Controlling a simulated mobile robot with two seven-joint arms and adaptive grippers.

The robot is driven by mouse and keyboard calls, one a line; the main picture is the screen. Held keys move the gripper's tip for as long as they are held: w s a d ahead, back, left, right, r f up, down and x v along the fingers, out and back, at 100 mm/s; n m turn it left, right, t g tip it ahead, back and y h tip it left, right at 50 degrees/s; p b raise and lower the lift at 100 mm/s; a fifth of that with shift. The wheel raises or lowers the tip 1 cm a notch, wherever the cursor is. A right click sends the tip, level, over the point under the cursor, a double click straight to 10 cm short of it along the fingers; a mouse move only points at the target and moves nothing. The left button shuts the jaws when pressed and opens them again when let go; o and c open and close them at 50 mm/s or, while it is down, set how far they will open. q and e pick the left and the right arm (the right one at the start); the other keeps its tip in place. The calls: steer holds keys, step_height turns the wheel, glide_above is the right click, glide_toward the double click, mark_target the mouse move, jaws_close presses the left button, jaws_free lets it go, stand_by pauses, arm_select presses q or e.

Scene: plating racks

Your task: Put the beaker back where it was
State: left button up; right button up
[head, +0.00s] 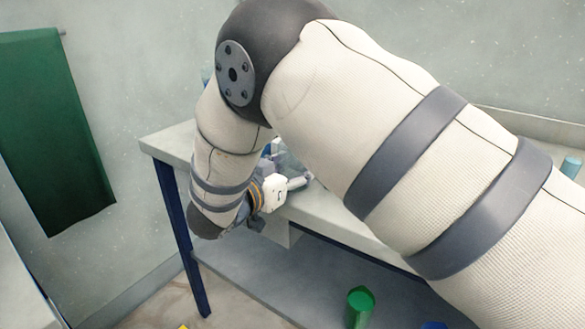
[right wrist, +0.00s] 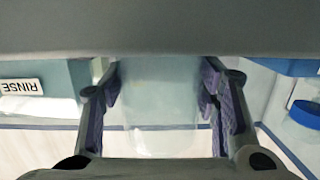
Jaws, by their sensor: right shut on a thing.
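A clear, pale beaker (right wrist: 160,95) fills the space between the finger pads in the right wrist view. My right gripper (right wrist: 160,108) is shut on it, with purple pads at its left and right sides. In the head view my right gripper (head: 292,177) is over the grey bench (head: 325,214), mostly behind my own arm. A pale, see-through shape beside the fingers there seems to be the beaker. Whether the beaker touches the bench cannot be told. My left gripper is not in view.
A teal container with a RINSE label (right wrist: 22,86) is left of the gripper in the right wrist view; blue-rimmed items (right wrist: 305,112) are at right. A green cylinder (head: 359,306) is below the bench. A green cloth (head: 52,135) hangs on the wall.

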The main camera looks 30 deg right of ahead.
steer(key=o, duration=1.3)
steer(key=shift+a+r, duration=0.25)
steer(key=v, duration=1.1)
steer(key=shift+s+a, duration=0.2)
steer(key=shift+s, duration=0.05)
